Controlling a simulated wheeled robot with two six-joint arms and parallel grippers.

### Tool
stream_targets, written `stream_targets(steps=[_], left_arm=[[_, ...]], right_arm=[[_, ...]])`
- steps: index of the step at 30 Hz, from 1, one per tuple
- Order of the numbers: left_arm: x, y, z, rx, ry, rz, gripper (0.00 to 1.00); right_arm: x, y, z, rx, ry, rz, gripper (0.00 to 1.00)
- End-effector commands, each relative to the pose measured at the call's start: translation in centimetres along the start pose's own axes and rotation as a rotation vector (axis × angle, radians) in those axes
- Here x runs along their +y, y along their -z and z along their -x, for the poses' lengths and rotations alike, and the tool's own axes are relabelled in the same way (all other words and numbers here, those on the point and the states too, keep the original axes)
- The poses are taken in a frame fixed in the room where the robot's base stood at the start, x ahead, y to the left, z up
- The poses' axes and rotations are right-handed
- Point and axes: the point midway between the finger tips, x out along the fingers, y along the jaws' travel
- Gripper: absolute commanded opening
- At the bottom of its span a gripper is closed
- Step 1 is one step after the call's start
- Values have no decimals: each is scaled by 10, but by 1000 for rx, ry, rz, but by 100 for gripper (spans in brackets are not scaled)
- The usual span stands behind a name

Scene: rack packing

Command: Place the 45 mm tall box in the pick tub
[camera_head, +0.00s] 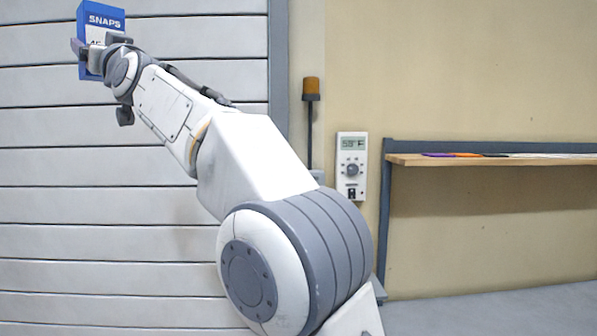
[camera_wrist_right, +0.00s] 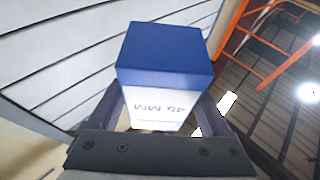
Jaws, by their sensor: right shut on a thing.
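A blue box with a white lower part and the word SNAPS (camera_head: 104,20) is at the top left of the head view. My right gripper (camera_head: 100,46) is shut on it and holds it up in the air. In the right wrist view the box (camera_wrist_right: 165,70) shows a blue end and a white face with upside-down "45 MM" print. It sits between the two fingers of the right gripper (camera_wrist_right: 160,112). No pick tub shows in either view. My left gripper is not in view.
A grey slatted shutter (camera_head: 130,240) is behind the arm. A wall unit with a display (camera_head: 351,160) and an amber beacon (camera_head: 311,88) are on the wall. A wooden shelf (camera_head: 480,161) with flat coloured items is at right. An orange frame (camera_wrist_right: 228,35) shows in the wrist view.

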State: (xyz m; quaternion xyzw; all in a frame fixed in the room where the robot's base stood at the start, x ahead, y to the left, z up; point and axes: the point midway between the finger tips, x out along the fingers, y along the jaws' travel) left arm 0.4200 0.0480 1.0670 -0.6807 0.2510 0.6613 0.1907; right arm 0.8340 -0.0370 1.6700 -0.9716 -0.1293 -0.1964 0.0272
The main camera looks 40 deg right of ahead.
Motion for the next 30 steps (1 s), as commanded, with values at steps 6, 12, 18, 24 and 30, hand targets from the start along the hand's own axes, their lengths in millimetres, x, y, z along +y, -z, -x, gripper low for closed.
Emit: stream_targets(steps=[6,12,18,24,30], left_arm=[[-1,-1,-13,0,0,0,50],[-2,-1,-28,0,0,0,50],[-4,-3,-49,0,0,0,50],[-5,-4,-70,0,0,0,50],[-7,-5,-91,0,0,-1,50]], right_arm=[[48,-41,-1,0,-104,42,27],[112,-93,5,-2,-239,102,27],[208,-163,32,-4,-447,190,27],[309,-229,86,-4,-683,291,27],[400,-287,162,-5,-927,395,27]])
